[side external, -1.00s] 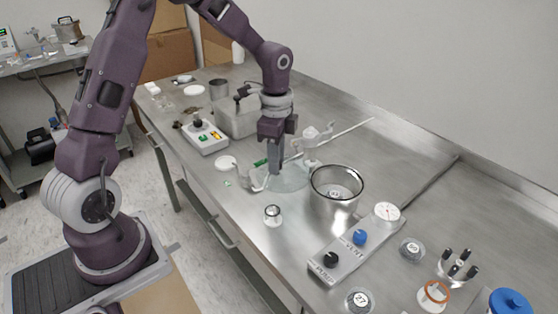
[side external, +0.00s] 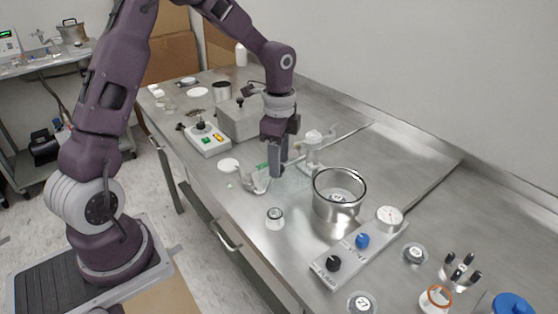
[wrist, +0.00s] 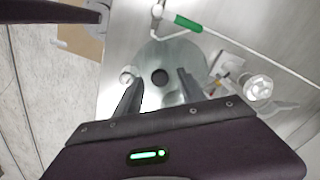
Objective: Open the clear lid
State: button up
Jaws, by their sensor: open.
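The clear lid (wrist: 163,55) is a see-through disc with a dark round knob (wrist: 160,77) at its middle, in the wrist view. In the side view the lid (side external: 296,182) is faint, left of the metal pot. My gripper (wrist: 158,93) is open above the lid. In the wrist view its two fingers lie on either side of the knob, a little nearer the camera, with nothing held. In the side view my gripper (side external: 277,176) points down over the lid area. I cannot tell whether the fingertips touch the lid.
A green-sleeved handle (wrist: 188,23) lies beside the lid. A white fitting with a valve (side external: 314,143) stands behind it. A gauge panel (side external: 350,255) lies further right.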

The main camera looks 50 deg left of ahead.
notch_tip(320, 180, up, 6)
jog(key=shift+r, duration=0.25)
jog(key=s+d+r+n+t+y, duration=0.1)
jog(key=s+d+r+n+t, duration=0.35)
jog(key=s+r, duration=0.75)
jog(key=s+d+f+n+t+h, duration=0.1)
jog(key=s+d+f+n, duration=0.1)
jog(key=s+n, duration=0.5)
jog(key=s+d, duration=0.1)
jog(key=s, duration=0.3)
jog(key=shift+s+d, duration=0.2)
jog(key=shift+s, duration=0.05)
